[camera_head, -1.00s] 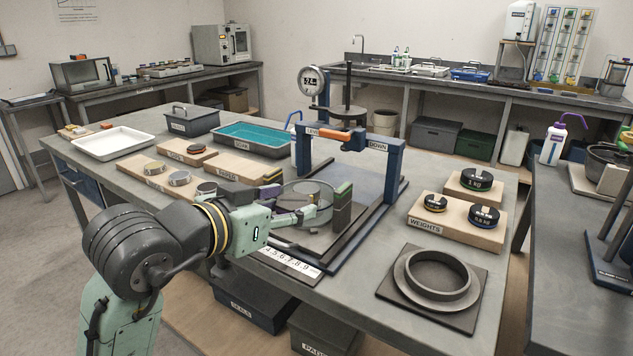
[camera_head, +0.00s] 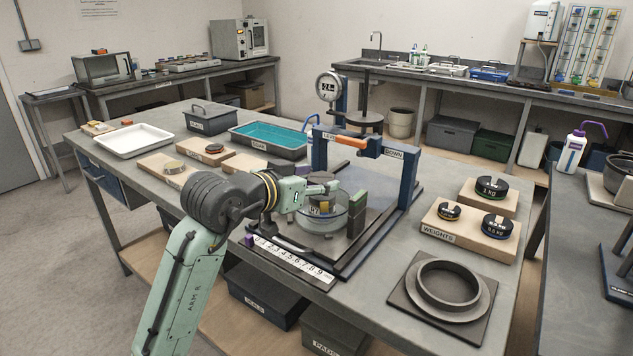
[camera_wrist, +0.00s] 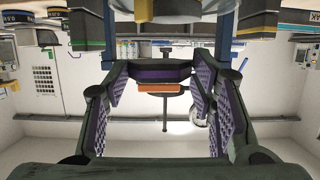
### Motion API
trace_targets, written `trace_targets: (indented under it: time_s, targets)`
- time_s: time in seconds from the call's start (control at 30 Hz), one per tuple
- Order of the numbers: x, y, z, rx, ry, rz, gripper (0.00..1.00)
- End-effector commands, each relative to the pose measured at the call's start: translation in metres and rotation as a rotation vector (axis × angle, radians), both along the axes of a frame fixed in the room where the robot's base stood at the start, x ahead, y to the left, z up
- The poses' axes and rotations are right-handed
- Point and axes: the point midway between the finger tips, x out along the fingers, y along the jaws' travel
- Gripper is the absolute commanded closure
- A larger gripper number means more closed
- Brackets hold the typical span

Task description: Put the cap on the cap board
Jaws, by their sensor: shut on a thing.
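My gripper (camera_head: 314,187) is above the round glass dish (camera_head: 338,222) at the lever frame. It is shut on the cap, a dark flat disc (camera_head: 323,176), clear of the ring (camera_head: 322,204) in the dish. In the wrist view the cap (camera_wrist: 163,75) appears edge-on with a purple band between the purple finger pads. The likely cap board (camera_head: 196,153) is a pale wooden board at the back left, bearing a dark disc (camera_head: 214,148); its label is unreadable now. My arm partly hides the boards.
The blue lever frame (camera_head: 403,190) with its orange block (camera_head: 351,141) stands close behind my gripper. A green-topped block (camera_head: 357,203) is beside the dish. Another board (camera_head: 150,168), a teal tray (camera_head: 268,138) and a white tray (camera_head: 133,141) stand left.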

Motion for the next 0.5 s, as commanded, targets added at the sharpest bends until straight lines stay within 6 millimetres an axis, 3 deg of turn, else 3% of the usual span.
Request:
trace_targets:
  time_s: [0.3, 0.5]
  targets:
    - [0.033, -0.004, -0.002, 0.001, 0.000, 0.002, 0.88]
    - [0.030, -0.004, -0.029, -0.004, -0.001, 0.002, 0.88]
